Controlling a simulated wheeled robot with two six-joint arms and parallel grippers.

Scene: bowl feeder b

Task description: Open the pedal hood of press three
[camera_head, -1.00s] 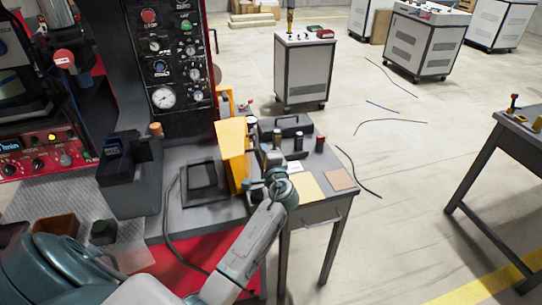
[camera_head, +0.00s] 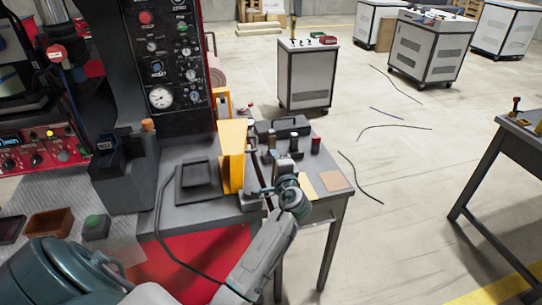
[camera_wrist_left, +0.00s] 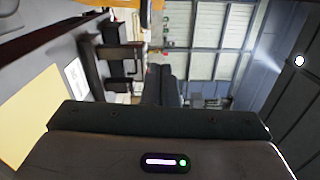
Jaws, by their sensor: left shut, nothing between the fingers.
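The yellow pedal hood (camera_head: 232,157) stands raised as an upright plate on the grey bench, just right of a black square pedal frame (camera_head: 198,181). The pedal frame is uncovered from above. My left gripper (camera_head: 269,158) is just right of the hood, with a small gap seeming to lie between them; the wrist partly hides its fingers. The wrist view shows its dark fingers (camera_wrist_left: 162,85) shut with nothing between them. A yellow edge (camera_wrist_left: 105,3), perhaps the hood, shows at the top there. I cannot read which press this is. My right gripper is not in view.
The black control panel (camera_head: 165,65) rises behind the pedal. A black case (camera_head: 283,126) and small capped cylinders (camera_head: 315,144) stand close behind my gripper. A tan pad (camera_head: 336,181) lies at the bench's right end. Open floor lies to the right.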

